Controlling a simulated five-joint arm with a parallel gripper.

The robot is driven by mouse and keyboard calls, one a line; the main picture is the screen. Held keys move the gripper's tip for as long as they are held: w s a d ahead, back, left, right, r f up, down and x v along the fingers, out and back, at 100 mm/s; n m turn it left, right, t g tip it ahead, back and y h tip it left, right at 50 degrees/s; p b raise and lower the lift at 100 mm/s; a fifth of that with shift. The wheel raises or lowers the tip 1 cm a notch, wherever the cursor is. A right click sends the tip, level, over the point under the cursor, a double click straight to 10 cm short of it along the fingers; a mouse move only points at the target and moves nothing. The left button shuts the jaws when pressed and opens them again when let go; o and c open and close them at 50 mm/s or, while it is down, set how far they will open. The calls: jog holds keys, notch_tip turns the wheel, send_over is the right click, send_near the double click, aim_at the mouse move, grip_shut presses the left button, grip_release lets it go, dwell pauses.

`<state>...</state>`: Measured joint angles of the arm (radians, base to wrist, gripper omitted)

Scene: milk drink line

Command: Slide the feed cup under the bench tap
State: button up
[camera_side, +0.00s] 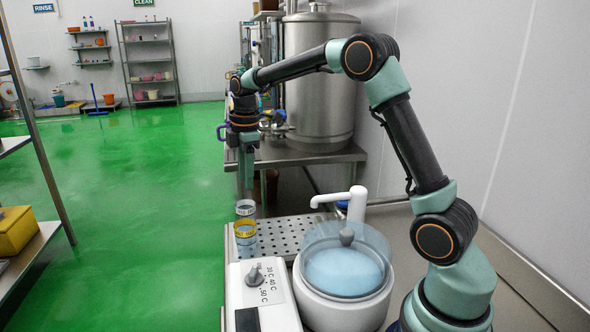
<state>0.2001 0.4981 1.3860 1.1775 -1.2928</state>
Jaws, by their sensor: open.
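Two small cups stand one behind the other at the left edge of a perforated metal tray (290,228). The farther cup (245,209) has a pale band, and the nearer cup (245,234) has a yellow band. Both bands carry small print that I cannot read, so I cannot tell which is the feed cup. The white bench tap (345,199) stands at the tray's far right, its spout reaching left over the tray. My gripper (246,188) points down, open, just above the farther cup. I cannot tell whether the fingers touch its rim.
A white control box with a dial (262,286) and a white pot with a clear knobbed lid and blue contents (345,275) stand in front of the tray. A steel tank (318,80) stands behind. The tray between cups and tap is clear.

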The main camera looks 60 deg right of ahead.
jog(key=shift+n+g, duration=0.4)
jog(key=shift+n, duration=0.5)
jog(key=shift+w+d+f, duration=0.3)
jog(key=shift+f, duration=0.3)
jog(key=shift+w+d+f, duration=0.3)
jog(key=shift+w+f, duration=0.05)
jog(key=shift+f, duration=0.2)
jog(key=shift+w+d+f, duration=0.3)
jog(key=shift+f, duration=0.3)
notch_tip(320, 180, down, 12)
jog(key=shift+w+f, duration=0.1)
grip_shut()
